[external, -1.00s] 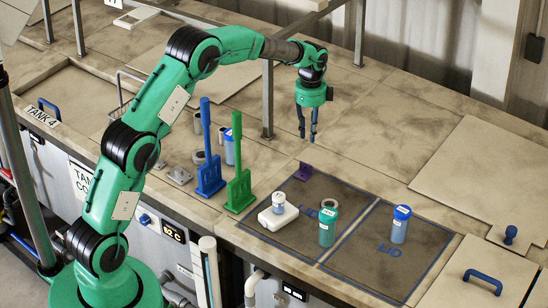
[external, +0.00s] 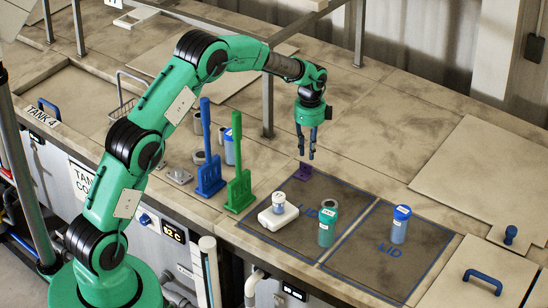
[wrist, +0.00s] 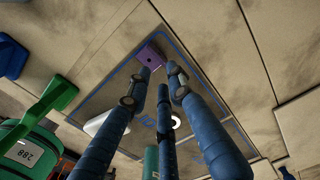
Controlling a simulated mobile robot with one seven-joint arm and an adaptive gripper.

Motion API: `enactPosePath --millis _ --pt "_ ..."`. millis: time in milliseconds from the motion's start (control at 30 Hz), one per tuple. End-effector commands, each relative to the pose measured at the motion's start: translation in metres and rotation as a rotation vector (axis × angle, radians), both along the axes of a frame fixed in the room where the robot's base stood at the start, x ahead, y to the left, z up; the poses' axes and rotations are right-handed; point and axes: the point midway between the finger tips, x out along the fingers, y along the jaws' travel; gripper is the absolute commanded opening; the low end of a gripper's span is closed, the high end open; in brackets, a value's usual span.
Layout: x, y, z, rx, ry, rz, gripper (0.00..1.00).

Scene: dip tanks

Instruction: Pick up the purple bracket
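The purple bracket (external: 303,170) is small and sits at the far left corner of the blue-outlined dark lid area (external: 280,237). It also shows in the wrist view (wrist: 150,55), just beyond the fingertips. My gripper (external: 306,156) has blue fingers pointing down and hangs right above the bracket, partly overlapping it in the external view. In the wrist view my gripper (wrist: 157,80) has its fingers spread apart with nothing between them. Whether a fingertip touches the bracket cannot be told.
A green paddle (external: 238,180) and a blue paddle (external: 208,165) stand upright left of the bracket. A white box with a small jar (external: 278,203), a teal bottle (external: 327,232) and a blue-capped bottle (external: 400,228) stand nearer the front.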

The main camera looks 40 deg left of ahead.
Motion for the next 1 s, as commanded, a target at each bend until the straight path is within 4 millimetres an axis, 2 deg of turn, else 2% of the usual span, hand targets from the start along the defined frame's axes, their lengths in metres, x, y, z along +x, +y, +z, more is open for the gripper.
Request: enactPosePath --millis 100,200,733,1000 --pt "0.0 0.0 -0.015 0.0 0.001 0.0 0.21" --pt "0.0 0.0 -0.022 0.0 0.0 0.0 0.21" --pt "0.0 0.0 -0.03 0.0 0.001 0.0 0.21" --pt "0.0 -0.001 -0.055 0.0 0.002 0.0 0.21"
